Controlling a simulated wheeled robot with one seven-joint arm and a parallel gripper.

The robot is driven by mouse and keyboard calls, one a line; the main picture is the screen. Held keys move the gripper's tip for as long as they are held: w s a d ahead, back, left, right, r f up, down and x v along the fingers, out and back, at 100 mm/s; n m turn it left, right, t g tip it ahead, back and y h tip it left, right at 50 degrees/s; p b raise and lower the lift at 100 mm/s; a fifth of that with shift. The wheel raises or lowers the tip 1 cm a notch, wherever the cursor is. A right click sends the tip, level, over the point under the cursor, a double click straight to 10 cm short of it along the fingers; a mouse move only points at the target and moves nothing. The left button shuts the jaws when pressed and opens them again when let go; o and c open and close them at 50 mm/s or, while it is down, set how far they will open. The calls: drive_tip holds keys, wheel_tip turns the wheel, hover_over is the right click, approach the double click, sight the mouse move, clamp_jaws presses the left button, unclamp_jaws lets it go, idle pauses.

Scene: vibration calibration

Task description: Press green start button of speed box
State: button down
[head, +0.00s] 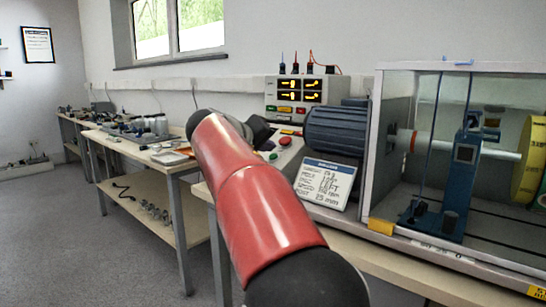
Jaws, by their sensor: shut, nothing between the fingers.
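The speed box is the low console with a sloped pale front (290,150) on the bench, left of the dark motor. Its green button (273,156) shows low on that front, with a red button (285,141) above it. My red arm crosses the middle of the view and hides the box's left part. My gripper (260,130) is the dark end just beyond the pale wrist, close to the box's upper left. It is shut and empty. Its fingertips are too small and covered to make out, and I cannot tell whether they touch the box.
A display unit (302,90) with lit yellow digits stands behind the box. A dark ribbed motor (337,130) and a written card (326,183) are to its right. A clear-walled rotor enclosure (400,150) fills the right side. A cluttered side bench (182,166) stands left, with open floor beyond.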

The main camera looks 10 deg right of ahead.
drive_tip(key=shift+w+d+f+b, duration=0.15)
drive_tip(key=shift+f+b, duration=0.2)
drive_tip(key=shift+f, duration=0.05)
drive_tip(key=shift+w+d+f+b, duration=0.1)
drive_tip(key=shift+d+f+b, duration=0.05)
drive_tip(key=shift+f+b, duration=0.25)
idle(0.6)
drive_tip(key=shift+r, duration=0.1)
drive_tip(key=shift+s+a+r+p, duration=0.15)
drive_tip(key=shift+r+p, duration=0.15)
drive_tip(key=shift+r, duration=0.05)
drive_tip(key=shift+s+a+r+p, duration=0.1)
drive_tip(key=shift+r+p, duration=0.15)
drive_tip(key=shift+r, duration=0.1)
drive_tip(key=r+p, duration=0.1)
drive_tip(key=a+r+p, duration=0.1)
drive_tip(key=r, duration=0.1)
drive_tip(key=s+r+p, duration=0.1)
drive_tip(key=shift+s+a+r, duration=0.1)
drive_tip(key=shift+a+r, duration=0.15)
drive_tip(key=shift+a, duration=0.15)
idle(0.7)
